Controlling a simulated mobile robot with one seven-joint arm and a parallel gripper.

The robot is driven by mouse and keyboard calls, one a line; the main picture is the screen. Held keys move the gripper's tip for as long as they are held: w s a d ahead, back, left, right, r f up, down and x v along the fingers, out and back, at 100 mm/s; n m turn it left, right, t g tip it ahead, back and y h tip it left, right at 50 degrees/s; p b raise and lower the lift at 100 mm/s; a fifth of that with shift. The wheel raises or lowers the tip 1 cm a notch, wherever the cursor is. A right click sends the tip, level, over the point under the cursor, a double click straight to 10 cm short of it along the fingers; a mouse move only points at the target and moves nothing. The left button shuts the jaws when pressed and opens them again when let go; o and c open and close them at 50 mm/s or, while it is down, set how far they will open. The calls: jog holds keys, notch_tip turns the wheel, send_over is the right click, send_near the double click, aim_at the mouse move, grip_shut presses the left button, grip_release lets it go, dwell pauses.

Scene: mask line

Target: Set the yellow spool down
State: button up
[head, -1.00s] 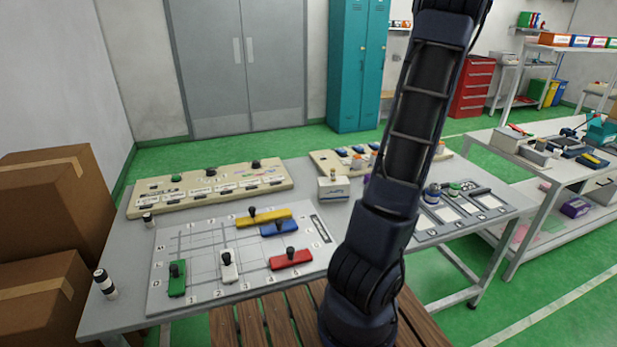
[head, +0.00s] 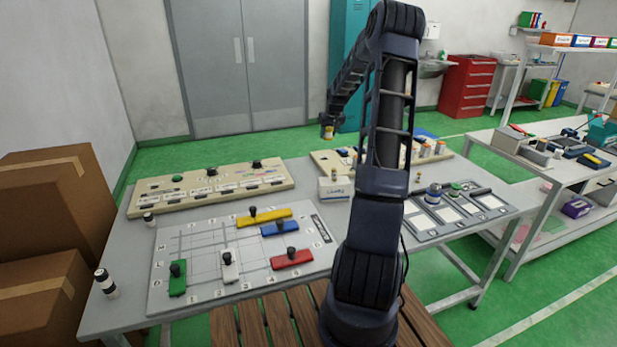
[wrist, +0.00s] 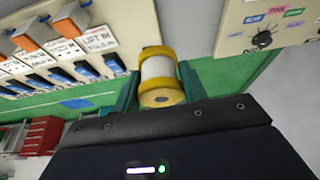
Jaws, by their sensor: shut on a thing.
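The yellow spool (wrist: 159,76) has yellow ends and a white middle. In the wrist view it sits between the two dark green fingers of my gripper (wrist: 160,88), which is shut on it. In the head view my gripper (head: 328,122) hangs from the bent arm with the spool (head: 328,132) at its tip, held up in the air. It appears above the rear part of the grey table (head: 306,175). How far above the table it is cannot be told exactly.
A cream panel with knobs (head: 205,187) lies at the table's back left. A white box (head: 333,184) stands near the middle. A board with coloured blocks (head: 205,232) lies in front. A cream board with orange-topped items (head: 429,158) is behind my arm, and grey trays (head: 425,231) lie right.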

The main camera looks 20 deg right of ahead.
jog(key=n, duration=0.1)
send_over(307, 174)
jog(key=s, duration=0.1)
jog(key=f, duration=2)
jog(key=shift+s+d+f, duration=0.1)
jog(key=shift+d+f, duration=0.1)
jog(key=shift+f, duration=0.15)
jog(key=shift+f, duration=0.15)
jog(key=o, duration=1)
